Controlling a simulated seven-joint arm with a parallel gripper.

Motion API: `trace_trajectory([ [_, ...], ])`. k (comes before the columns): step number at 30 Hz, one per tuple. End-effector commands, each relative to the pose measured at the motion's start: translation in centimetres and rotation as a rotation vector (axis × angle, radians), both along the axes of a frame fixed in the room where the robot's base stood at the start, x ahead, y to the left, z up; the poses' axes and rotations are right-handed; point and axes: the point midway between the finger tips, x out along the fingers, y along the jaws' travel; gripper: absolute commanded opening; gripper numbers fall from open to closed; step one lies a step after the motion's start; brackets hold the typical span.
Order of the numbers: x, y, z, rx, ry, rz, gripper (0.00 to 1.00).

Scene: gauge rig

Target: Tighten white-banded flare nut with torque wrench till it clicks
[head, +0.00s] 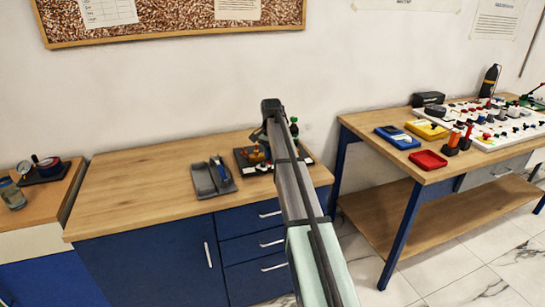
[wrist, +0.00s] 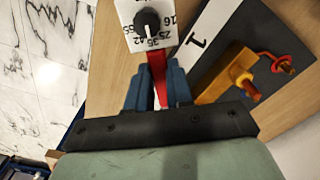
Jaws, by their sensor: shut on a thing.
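In the wrist view my gripper (wrist: 158,90) has its two blue-grey fingers closed on a red bar (wrist: 157,76). The bar meets a white plate with a black dial knob (wrist: 147,22) and printed numbers; this looks like the torque wrench, though its far end is out of view. To the right, a dark board (wrist: 214,70) carries a yellow-orange block fitting (wrist: 225,80) and a bent red-orange tube. I cannot make out the white-banded flare nut. In the head view my arm covers the gripper and part of the dark rig board (head: 241,162).
A grey tray (head: 203,182) lies left of the rig on the wooden bench (head: 130,190). A side table at far left holds a gauge (head: 47,166) and jar. The right table holds a red tray (head: 428,160), blue and yellow cases and a white board of parts. The bench's left half is clear.

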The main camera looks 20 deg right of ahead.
Motion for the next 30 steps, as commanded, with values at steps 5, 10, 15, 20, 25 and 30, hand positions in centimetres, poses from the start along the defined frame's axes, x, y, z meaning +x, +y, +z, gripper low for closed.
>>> trace_trajectory([
  [5, -0.4, 0.5, 0.0, 0.000, 0.000, 0.000, 0.00],
  [10, -0.7, 1.0, 0.0, 0.000, 0.000, 0.000, 0.00],
  [15, -1.0, 1.4, 0.0, 0.000, 0.000, 0.000, 0.00],
  [20, -1.3, 1.8, 0.0, 0.000, 0.000, 0.000, 0.00],
  [25, -1.6, 2.2, 0.0, 0.000, 0.000, 0.000, 0.00],
  [30, -1.8, 2.6, 0.0, 0.000, 0.000, 0.000, 0.00],
])
